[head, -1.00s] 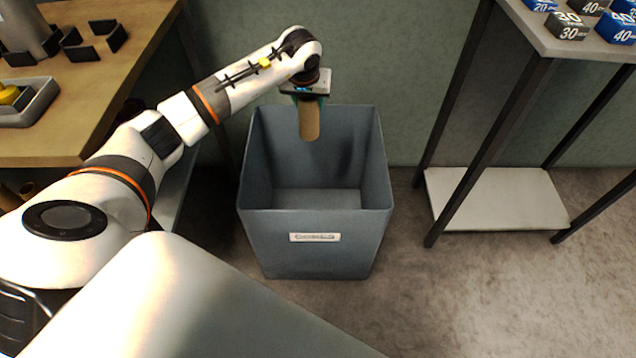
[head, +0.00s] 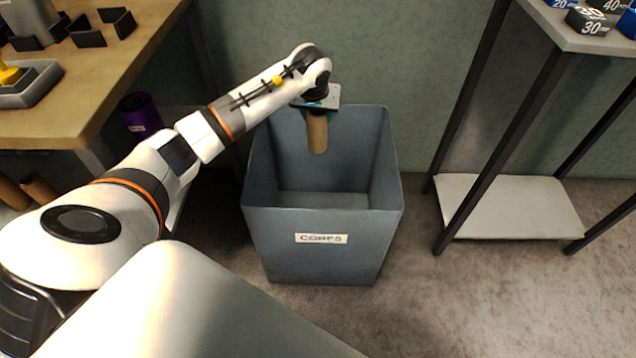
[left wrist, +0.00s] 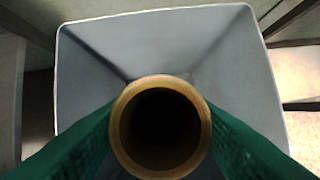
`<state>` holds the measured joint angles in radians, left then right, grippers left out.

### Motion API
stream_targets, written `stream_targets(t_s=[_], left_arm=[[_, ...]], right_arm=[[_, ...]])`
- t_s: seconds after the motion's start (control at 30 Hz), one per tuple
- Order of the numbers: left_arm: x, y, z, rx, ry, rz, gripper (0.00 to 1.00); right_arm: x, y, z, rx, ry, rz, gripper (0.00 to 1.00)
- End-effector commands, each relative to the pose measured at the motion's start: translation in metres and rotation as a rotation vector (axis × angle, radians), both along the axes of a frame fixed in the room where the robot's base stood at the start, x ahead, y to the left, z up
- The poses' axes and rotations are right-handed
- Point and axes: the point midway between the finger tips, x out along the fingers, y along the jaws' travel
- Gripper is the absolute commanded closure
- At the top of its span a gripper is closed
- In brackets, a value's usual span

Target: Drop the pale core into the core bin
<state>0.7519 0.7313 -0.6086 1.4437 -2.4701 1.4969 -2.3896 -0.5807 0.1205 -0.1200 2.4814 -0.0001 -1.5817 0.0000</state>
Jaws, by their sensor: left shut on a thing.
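The pale core (head: 317,134) is a tan cardboard tube. It hangs upright over the open mouth of the grey core bin (head: 322,245), whose front label reads "CORES". My left gripper (head: 316,112) is shut on the core's upper part. In the left wrist view the core (left wrist: 117,128) shows end-on as a hollow ring between the green fingers, with the bin's grey walls (left wrist: 85,75) around it below. The core appears inside the outline of the bin's rim. My right gripper is not in view.
A wooden workbench (head: 100,95) with black brackets and a grey tray (head: 40,90) stands at the left.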

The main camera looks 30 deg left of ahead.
Motion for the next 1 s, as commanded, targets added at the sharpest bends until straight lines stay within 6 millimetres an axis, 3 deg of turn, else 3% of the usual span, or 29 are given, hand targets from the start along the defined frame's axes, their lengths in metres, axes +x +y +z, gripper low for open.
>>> stream_targets(t_s=[0.3,0.33,0.47,0.77,1.0], left_arm=[[0.000,0.000,-0.001,0.000,-0.001,0.001,0.87],[0.000,0.000,-0.001,0.000,-0.001,0.001,0.47],[0.000,0.000,-0.001,0.000,0.000,0.001,0.27],[0.000,0.000,0.000,0.000,0.000,0.000,0.27],[-0.011,-0.004,0.033,0.002,-0.004,0.000,0.27]], right_arm=[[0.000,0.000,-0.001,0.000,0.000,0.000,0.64],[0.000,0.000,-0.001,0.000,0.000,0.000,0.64],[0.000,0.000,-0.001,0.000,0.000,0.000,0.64],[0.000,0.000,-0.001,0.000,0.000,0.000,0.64],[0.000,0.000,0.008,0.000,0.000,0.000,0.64]])
